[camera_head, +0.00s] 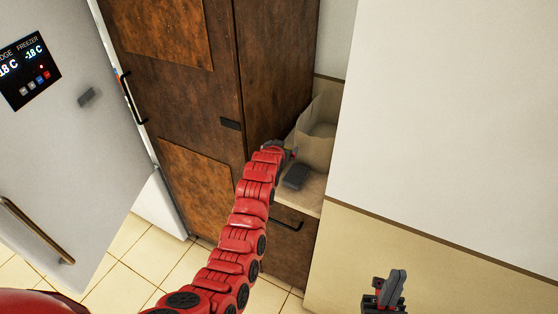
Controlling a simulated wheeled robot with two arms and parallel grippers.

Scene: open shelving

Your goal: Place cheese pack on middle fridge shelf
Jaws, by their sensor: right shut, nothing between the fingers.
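No cheese pack can be made out, and no fridge shelf shows. The grey fridge front (75,150) with its dark display panel (30,70) stands at the left. My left arm, red and segmented, reaches up to a counter nook beside the brown cabinet. My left gripper (293,172) is at the counter there, partly hidden by its own wrist; its jaw state is unclear. My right gripper (392,288) is at the bottom right, shut and empty, over the floor side near the beige wall.
A brown cabinet (180,100) with black handles fills the middle. A translucent container (318,125) stands on the pale counter (310,195) behind my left gripper. A white and beige wall (440,120) bounds the right. Tiled floor (185,265) shows below.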

